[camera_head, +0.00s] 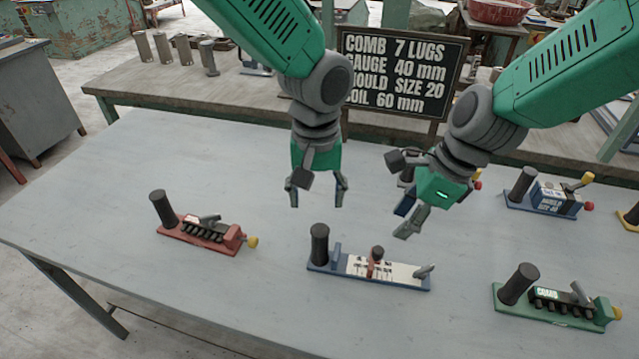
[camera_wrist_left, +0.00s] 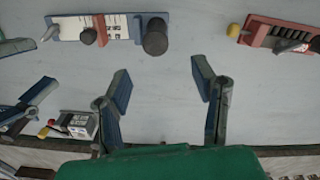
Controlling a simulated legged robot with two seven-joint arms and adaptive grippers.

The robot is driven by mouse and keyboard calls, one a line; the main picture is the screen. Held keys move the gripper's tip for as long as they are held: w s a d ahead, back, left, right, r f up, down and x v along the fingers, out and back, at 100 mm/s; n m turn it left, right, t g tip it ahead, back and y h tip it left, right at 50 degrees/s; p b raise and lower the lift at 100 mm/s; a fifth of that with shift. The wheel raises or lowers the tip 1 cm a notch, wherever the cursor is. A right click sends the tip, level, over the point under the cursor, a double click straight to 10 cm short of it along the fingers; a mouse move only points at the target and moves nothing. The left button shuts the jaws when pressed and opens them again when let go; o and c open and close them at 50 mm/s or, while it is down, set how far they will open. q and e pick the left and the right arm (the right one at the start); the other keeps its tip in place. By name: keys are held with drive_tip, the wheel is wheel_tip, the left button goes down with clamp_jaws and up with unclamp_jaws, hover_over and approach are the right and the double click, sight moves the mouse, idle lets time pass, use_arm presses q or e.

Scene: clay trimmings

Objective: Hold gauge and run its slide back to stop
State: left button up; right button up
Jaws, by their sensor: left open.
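The gauge (camera_head: 340,270) lies on the table at front centre, a blue base with a white scale. A dark upright cylinder handle (camera_head: 319,244) stands at its left end, beside a blue post. Its red slide (camera_head: 376,262) with a dark knob sits about mid-scale. A grey lever (camera_head: 424,271) is at the right end. In the left wrist view the gauge (camera_wrist_left: 124,27) is at the top. My left gripper (camera_head: 316,196) is open and empty, above and behind the gauge. My right gripper (camera_head: 405,220) is open and empty, behind the gauge's right end.
A red comb device (camera_head: 205,232) lies left, a green one (camera_head: 560,305) front right, a blue mould device (camera_head: 545,197) back right. A sign (camera_head: 400,75) behind reads "GAUGE 40 mm" among other lines. The table (camera_head: 130,180) is clear between devices.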

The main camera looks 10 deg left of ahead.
sight(324, 230)
use_arm(q)
drive_tip(key=f, duration=0.3)
drive_tip(key=d+f, duration=0.1)
drive_tip(key=f, duration=0.5)
drive_tip(key=shift+d+f, duration=0.15)
drive_tip(key=shift+f, duration=0.4)
drive_tip(key=shift+a+f, duration=0.3)
drive_tip(key=shift+f, duration=0.05)
drive_tip(key=shift+a, duration=0.3)
drive_tip(key=shift+c, duration=0.4)
